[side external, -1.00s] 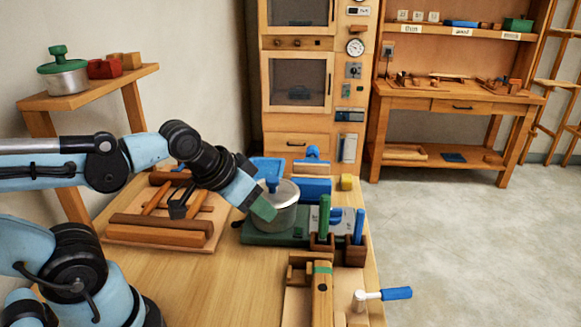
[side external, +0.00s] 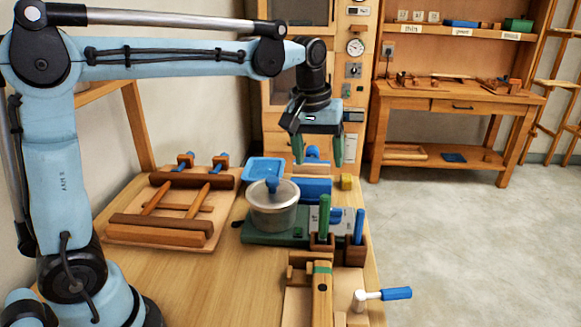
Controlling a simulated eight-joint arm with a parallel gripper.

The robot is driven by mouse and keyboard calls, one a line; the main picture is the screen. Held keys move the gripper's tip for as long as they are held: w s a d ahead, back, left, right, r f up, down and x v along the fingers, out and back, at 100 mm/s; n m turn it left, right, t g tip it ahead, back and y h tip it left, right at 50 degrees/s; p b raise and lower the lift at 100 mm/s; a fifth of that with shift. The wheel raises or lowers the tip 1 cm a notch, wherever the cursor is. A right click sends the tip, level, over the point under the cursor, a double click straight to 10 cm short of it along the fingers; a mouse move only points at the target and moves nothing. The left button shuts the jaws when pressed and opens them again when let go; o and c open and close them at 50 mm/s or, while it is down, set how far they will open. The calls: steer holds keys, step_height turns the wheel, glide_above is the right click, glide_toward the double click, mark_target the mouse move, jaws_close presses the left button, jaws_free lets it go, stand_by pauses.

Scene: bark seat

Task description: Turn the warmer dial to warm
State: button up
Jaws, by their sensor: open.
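The warmer appears to be the green base (side external: 260,238) on the table, with a metal pot (side external: 274,215) standing on it and a blue-handled tool in the pot. A pale panel (side external: 345,228) with a blue part (side external: 336,215) sits at the base's right end; this may be the dial, but its setting is too small to read. A green-handled tool partly hides the panel. My gripper (side external: 318,158) points down with its green fingers apart and empty. In the picture it is above and right of the pot, in front of the cabinet.
A wooden press frame (side external: 168,222) with blue handles lies left of the pot. Upright green (side external: 324,213) and blue (side external: 359,226) handles stand in wooden holders. A wooden vise with a blue-handled crank is in front.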

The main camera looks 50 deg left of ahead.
steer(key=n+g, duration=0.1)
steer(key=n, duration=0.1)
glide_above(333, 209)
steer(key=s, duration=0.1)
steer(key=f, duration=0.2)
steer(key=w+g, duration=0.1)
steer(key=shift+n, duration=0.3)
step_height(333, 209, down, 13)
steer(key=shift+r, duration=0.15)
steer(key=c, duration=1.1)
steer(key=shift+o, duration=0.2)
